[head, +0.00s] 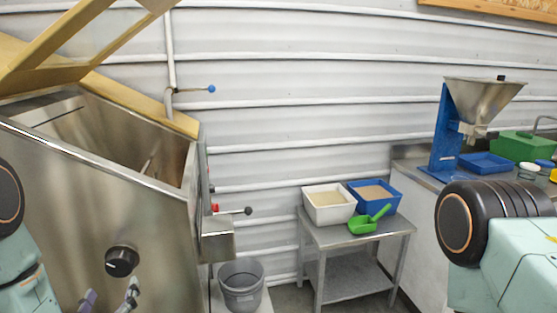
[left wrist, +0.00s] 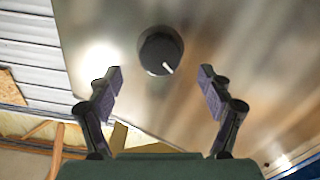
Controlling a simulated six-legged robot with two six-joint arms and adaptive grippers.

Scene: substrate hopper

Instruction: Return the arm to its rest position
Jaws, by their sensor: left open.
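My left gripper (head: 110,296) is low at the left of the head view, in front of the steel hopper (head: 60,195). Its two fingers are apart with nothing between them. In the left wrist view the open gripper (left wrist: 160,78) faces the hopper's steel front, and the black knob (left wrist: 160,50) shows just beyond the fingertips, in line with the gap. The same knob (head: 122,261) shows just above the fingers in the head view. I cannot tell whether a finger touches the panel. Part of my right arm is at the right edge; its gripper is out of view.
The hopper's lid (head: 75,35) is raised. A grey bucket (head: 241,285) stands below its spout. A steel side table (head: 350,235) holds a white tub (head: 328,213), a blue tub (head: 364,205) and a green scoop (head: 368,222). A counter with a funnel (head: 484,98) is at the right.

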